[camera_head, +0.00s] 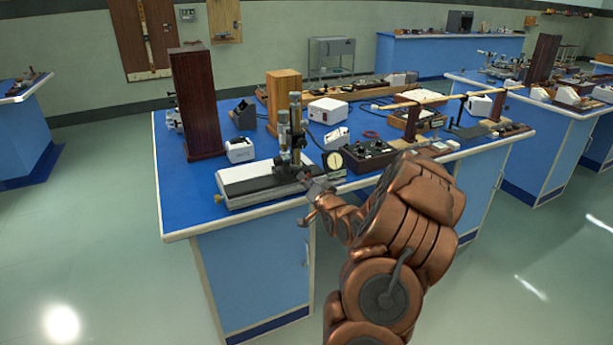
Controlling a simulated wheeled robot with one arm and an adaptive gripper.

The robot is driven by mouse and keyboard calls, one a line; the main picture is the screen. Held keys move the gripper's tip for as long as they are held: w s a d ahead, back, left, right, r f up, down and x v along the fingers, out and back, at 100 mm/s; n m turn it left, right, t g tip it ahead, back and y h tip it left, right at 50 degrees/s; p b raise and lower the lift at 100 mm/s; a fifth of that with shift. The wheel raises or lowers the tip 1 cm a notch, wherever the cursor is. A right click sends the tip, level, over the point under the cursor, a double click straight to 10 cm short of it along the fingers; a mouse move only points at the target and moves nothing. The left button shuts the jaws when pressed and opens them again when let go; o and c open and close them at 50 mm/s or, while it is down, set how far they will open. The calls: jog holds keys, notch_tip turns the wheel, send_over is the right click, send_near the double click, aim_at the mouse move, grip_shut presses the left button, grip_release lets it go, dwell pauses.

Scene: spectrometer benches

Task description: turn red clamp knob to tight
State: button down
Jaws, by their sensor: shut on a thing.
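A bench instrument with a long grey and white base (262,186) and an upright column with tubes (296,130) stands near the front edge of the blue bench. My gripper (313,186) is at the right front end of this base, small in the head view. Its jaws are shut at the instrument, where the red clamp knob is; the jaws and wrist mostly hide the knob. How far the knob is turned cannot be told. My copper-coloured arm reaches in from the lower right.
A round dial (335,160) and a dark control box (367,157) stand close right of the gripper. A white box (240,150), a dark wooden block (197,100) and a lighter wooden block (284,95) stand behind. The bench's left front surface (187,213) is clear.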

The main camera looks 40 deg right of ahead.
jog(key=shift+m+p, duration=0.3)
jog(key=shift+m, duration=3.3)
jog(key=c, duration=1)
grip_release()
jog(key=shift+s, duration=0.1)
jog(key=shift+v, duration=3.65)
